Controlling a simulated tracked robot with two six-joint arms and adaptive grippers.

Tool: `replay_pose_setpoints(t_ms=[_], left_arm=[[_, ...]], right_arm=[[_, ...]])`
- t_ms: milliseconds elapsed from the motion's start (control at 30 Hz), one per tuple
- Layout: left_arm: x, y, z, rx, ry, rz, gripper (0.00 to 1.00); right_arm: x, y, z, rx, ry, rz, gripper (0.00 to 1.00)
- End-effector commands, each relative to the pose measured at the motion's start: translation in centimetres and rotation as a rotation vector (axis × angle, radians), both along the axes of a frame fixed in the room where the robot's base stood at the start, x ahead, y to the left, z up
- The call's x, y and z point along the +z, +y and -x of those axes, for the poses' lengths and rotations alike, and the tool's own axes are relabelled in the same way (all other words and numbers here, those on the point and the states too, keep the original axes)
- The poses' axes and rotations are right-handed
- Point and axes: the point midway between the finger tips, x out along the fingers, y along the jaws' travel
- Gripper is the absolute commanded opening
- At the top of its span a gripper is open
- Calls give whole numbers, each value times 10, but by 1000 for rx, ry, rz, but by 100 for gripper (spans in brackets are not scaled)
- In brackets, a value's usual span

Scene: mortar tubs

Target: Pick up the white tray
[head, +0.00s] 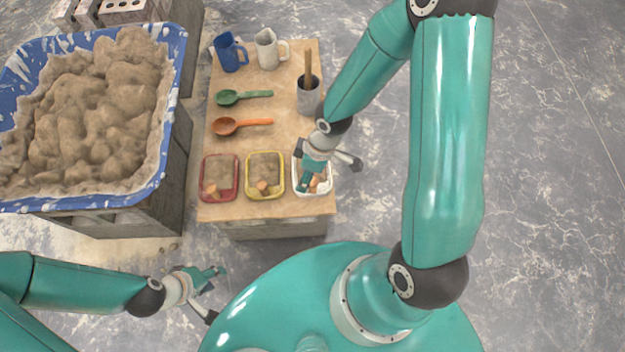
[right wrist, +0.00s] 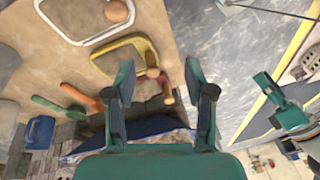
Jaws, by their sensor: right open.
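The white tray (head: 313,194) lies at the right front corner of the wooden board, with a light brown piece in it. My right gripper (head: 330,176) is over it and hides part of it. In the right wrist view the white tray (right wrist: 76,42) shows at the upper left, outside the space between my open right fingers (right wrist: 160,88). I see nothing held between them. My left gripper (head: 212,292) is open and empty, low in front of the board, apart from everything on it.
A yellow tray (head: 265,196) and a red tray (head: 219,199) stand left of the white one. Behind are an orange spoon (head: 226,126), green spoon (head: 228,97), grey cup (head: 308,100), blue mug (head: 230,54) and white mug (head: 267,50). A blue mortar tub (head: 172,110) stands left.

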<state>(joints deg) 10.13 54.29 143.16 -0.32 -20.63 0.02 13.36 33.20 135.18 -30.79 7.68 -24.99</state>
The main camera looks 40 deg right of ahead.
Motion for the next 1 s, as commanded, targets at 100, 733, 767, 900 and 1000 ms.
replay_pose_setpoints(t_ms=[100, 733, 767, 900, 1000], left_arm=[[-35, 0, 0, 0, -1, 0, 40], [-105, 0, 0, 0, -1, 0, 40], [-108, 0, 0, 0, -1, 0, 40], [-115, 0, 0, 0, -1, 0, 40], [-117, 0, 0, 0, -1, 0, 40]], right_arm=[[-13, -33, -9, 167, -51, 89, 54], [-105, -42, -18, 289, -65, 155, 54], [-109, -42, -19, 289, -66, 156, 54], [-121, -40, -20, 289, -66, 156, 54], [-124, -39, -20, 288, -66, 155, 54]])
